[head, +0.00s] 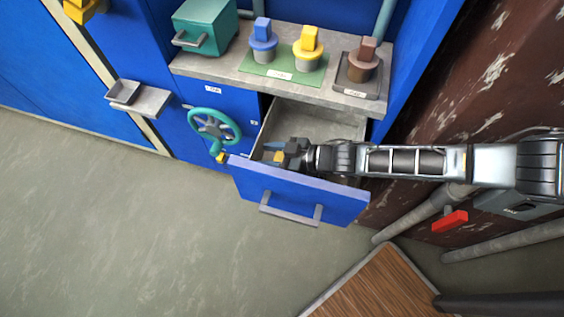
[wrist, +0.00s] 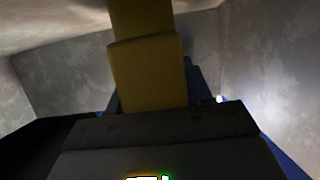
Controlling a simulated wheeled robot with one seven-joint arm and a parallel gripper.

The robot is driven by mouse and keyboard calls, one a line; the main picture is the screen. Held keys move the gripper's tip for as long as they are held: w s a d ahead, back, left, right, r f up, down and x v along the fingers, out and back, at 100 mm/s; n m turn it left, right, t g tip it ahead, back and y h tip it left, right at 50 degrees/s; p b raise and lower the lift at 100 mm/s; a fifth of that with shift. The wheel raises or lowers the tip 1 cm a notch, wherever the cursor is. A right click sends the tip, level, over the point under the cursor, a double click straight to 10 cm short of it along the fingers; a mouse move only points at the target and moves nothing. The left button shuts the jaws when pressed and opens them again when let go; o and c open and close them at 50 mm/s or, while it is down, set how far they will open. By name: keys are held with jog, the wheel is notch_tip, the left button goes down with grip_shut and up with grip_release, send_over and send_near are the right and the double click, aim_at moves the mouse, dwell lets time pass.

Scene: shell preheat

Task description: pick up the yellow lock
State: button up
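A yellow piece, taken to be the yellow lock (head: 280,156), is inside the open drawer in the head view, small and partly covered by my gripper (head: 275,152). In the wrist view the yellow lock (wrist: 149,75) stands large in the centre, a block with a narrower part above. My gripper reaches into the drawer from the right. Its blue fingers show close along both sides of the yellow lock in the wrist view, their tips largely hidden by it. I cannot tell whether they press on it.
The blue-fronted drawer (head: 300,190) is pulled out, with grey walls around my gripper. On the counter above stand a teal box (head: 205,27) and blue, yellow (head: 308,48) and brown pegged pieces. A teal handwheel (head: 214,127) is left of the drawer. Open floor lies in front.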

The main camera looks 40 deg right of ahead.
jog(key=c, duration=0.6)
jog(key=shift+r, duration=0.1)
notch_tip(320, 180, up, 10)
jog(key=p, duration=0.8)
jog(key=shift+r, duration=0.1)
